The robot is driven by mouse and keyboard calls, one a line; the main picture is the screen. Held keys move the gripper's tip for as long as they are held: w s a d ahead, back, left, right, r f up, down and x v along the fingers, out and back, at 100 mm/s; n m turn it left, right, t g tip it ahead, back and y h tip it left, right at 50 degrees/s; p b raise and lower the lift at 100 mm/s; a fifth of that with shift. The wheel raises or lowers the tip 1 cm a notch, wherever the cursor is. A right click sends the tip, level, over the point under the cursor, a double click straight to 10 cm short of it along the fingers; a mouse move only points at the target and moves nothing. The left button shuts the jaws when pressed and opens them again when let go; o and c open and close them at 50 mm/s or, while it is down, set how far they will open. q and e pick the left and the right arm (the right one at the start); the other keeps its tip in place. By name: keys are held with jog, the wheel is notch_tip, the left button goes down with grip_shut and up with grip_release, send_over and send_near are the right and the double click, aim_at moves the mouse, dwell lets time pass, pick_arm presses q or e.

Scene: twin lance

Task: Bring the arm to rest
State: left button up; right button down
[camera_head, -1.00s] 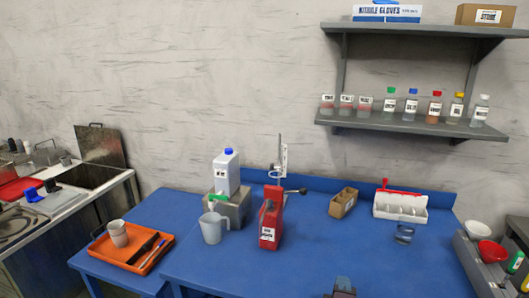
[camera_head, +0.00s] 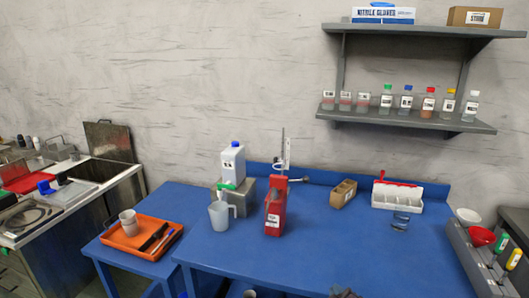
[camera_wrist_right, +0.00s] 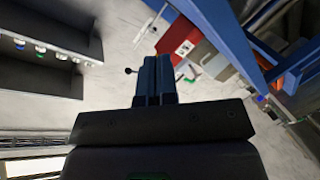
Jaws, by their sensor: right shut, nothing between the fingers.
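My right gripper (camera_head: 344,293) shows only as a small dark piece at the bottom edge of the head view, in front of the blue table (camera_head: 300,262). In the right wrist view its two blue-grey fingers (camera_wrist_right: 154,62) lie together, shut with nothing between them. Most of the right arm is out of the head view. I cannot make out my left gripper in either view.
An orange tray (camera_head: 124,241) is at left. The table's front middle is clear.

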jog(key=s+d+f+m+g, duration=0.1)
jog(key=s+d+f+m, duration=0.2)
jog(key=s, duration=0.5)
jog(key=s+d+f+m+g, duration=0.1)
jog(key=s+d+f+m, duration=0.2)
jog(key=s, duration=0.5)
jog(key=s+d+f+m+g, duration=0.1)
jog(key=s+d+f+m, duration=0.2)
jog(key=s, duration=0.5)
jog(key=shift+s+f+g, duration=0.25)
jog(key=shift+s+g, duration=0.05)
